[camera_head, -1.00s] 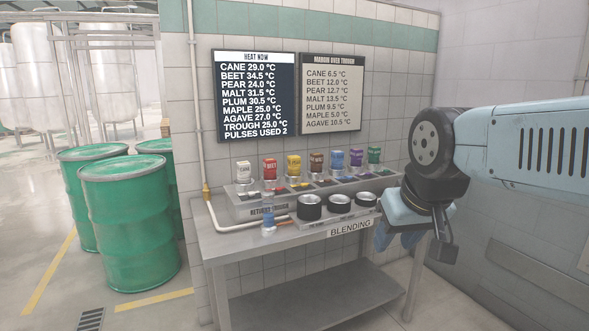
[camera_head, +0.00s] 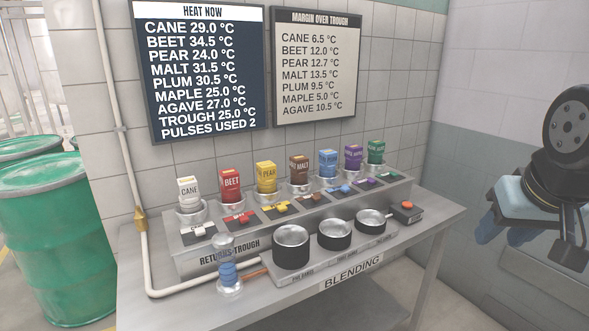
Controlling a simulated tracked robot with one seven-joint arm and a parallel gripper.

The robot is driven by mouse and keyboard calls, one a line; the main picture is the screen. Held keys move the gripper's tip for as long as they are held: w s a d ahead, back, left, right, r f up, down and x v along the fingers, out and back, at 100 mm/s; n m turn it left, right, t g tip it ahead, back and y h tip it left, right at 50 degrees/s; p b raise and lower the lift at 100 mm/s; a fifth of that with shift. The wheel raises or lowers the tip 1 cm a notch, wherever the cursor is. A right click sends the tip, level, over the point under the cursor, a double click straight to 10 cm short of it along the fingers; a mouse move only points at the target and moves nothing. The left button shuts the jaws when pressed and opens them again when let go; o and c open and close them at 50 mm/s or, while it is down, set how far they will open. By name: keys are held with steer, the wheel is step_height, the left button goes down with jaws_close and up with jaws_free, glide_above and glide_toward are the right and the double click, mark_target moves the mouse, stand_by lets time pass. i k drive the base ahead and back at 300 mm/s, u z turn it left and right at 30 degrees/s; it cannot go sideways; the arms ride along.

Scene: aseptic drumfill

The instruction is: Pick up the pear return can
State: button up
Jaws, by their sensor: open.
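The pear return can (camera_head: 266,177) is yellow with a PEAR label. It stands upright in the row of cans on the raised steel returns trough, between the red BEET can (camera_head: 231,186) and the brown MALT can (camera_head: 299,169). A yellow-marked tile lies in front of it. My gripper (camera_head: 512,240) is at the right edge of the view, well to the right of the bench and away from the can. It is open and holds nothing that I can see; its fingers are partly cut off or turned away.
On the bench (camera_head: 150,312), three dark round pots (camera_head: 291,247) stand in front of the trough (camera_head: 190,262). A clear cylinder with blue bands (camera_head: 229,272) stands at front left, and a red-button box (camera_head: 406,212) at right. Green drums (camera_head: 50,235) stand left. Walls close the back and right.

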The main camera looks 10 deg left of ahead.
mark_target(266, 171)
steer(key=u, duration=0.2)
steer(key=i, duration=1)
steer(key=u, duration=0.6)
